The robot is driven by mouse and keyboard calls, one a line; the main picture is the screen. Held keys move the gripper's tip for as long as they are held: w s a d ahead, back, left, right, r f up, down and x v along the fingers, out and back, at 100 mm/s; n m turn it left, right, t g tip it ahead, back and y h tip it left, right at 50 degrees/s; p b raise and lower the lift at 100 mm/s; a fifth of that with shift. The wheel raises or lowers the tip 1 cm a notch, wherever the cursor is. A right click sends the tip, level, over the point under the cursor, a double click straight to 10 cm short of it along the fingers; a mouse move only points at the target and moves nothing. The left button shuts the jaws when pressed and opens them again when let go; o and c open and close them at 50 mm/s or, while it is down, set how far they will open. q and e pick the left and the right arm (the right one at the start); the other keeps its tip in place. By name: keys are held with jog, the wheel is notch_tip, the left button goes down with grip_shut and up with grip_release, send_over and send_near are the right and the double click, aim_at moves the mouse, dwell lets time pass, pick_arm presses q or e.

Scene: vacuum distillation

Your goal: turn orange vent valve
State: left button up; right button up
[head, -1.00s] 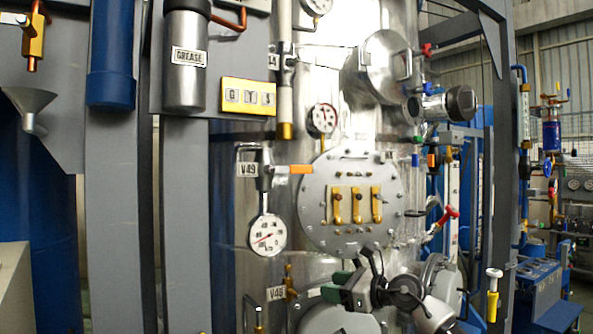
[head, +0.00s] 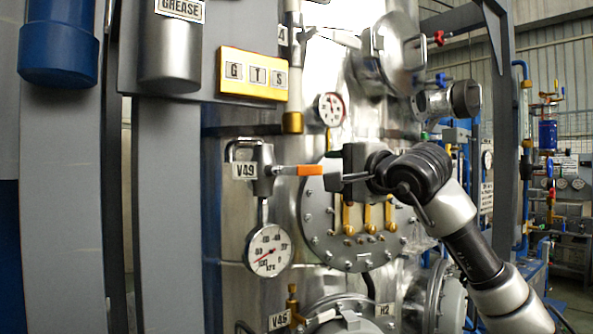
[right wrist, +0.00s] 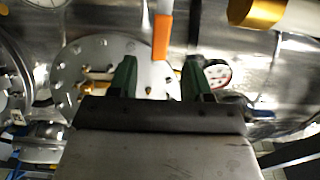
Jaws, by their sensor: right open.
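The orange vent valve handle (head: 310,170) sticks out to the right from the grey valve body (head: 263,170) beside the V49 tag, above a round gauge. It lies level. My right gripper (head: 335,174) is open, with its fingers pointing left at the handle's free end. In the right wrist view the orange handle (right wrist: 162,38) comes down from the top. Its end lies between the lines of the two green fingers of my gripper (right wrist: 160,66). I cannot tell whether they touch. My left gripper is not in view.
The round gauge (head: 268,250) hangs just below the valve. A bolted flange (head: 330,240) with yellow handles sits behind my right gripper. A small gauge (head: 331,109) and a yellow G T S sign (head: 253,75) are above. A grey column (head: 168,220) stands left.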

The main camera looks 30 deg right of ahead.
aim_at(312, 170)
jog(key=shift+w+a+r+p, duration=0.1)
jog(key=shift+w+r+p, duration=0.1)
jog(key=shift+w+p, duration=0.25)
jog(key=shift+w+a+r+p, duration=0.1)
jog(key=shift+w+r+p, duration=0.15)
jog(key=shift+w, duration=0.25)
jog(key=shift+w+a+f+p, duration=0.15)
jog(key=shift+w+p, duration=0.2)
jog(key=shift+w, duration=0.7)
jog(key=w, duration=0.1)
jog(key=w+p, duration=0.1)
jog(key=w, duration=0.1)
jog(key=shift+w+a+f, duration=0.1)
jog(key=shift+w+f, duration=0.1)
jog(key=shift+w, duration=0.1)
jog(key=shift+w+p, duration=0.35)
jog(key=shift+w, duration=0.35)
jog(key=shift+w+f, duration=0.1)
jog(key=shift+w, duration=0.05)
jog(key=shift+c, duration=1)
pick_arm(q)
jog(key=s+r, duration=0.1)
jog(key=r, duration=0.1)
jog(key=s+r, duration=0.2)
pick_arm(e)
grip_shut()
